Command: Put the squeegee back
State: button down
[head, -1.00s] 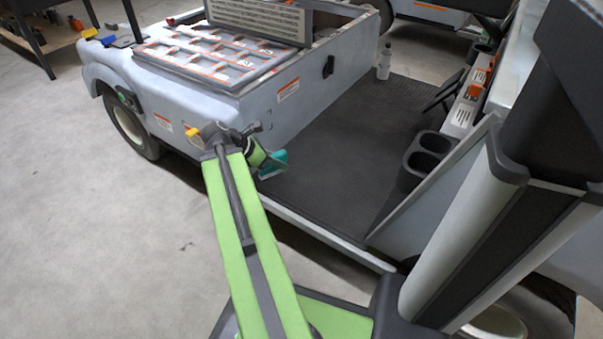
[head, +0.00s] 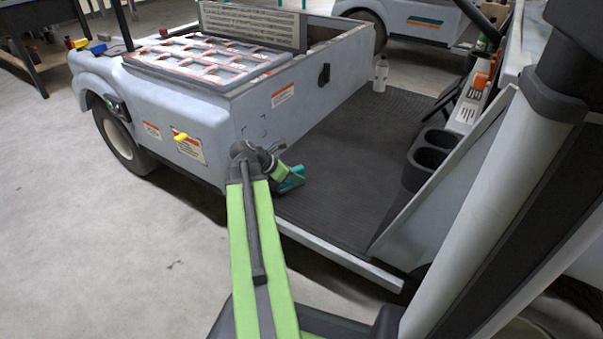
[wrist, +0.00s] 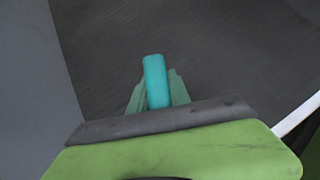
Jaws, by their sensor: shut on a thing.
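The teal squeegee (head: 291,180) is in my gripper (head: 283,175), low beside the front corner of the cart's grey side box, over the edge of the dark footwell floor. In the wrist view a bright teal bar (wrist: 156,80) of the squeegee points away from my gripper, with duller green pieces on both sides of it. My gripper is shut on it. The fingertips are hard to make out, and much of the squeegee is hidden. I cannot tell whether it touches the floor.
The cart's side box (head: 215,125) carries a slotted tray (head: 205,65) on top. Small dark corner marks (head: 253,133) show on its side. A clear bottle (head: 380,75) stands at the far end of the dark footwell floor (head: 350,170). Cup holders (head: 432,147) stand at the right.

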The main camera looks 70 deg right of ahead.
jog(key=shift+f, duration=0.35)
jog(key=c, duration=1.2)
grip_release()
jog(key=p+v, duration=0.9)
jog(key=v, duration=0.3)
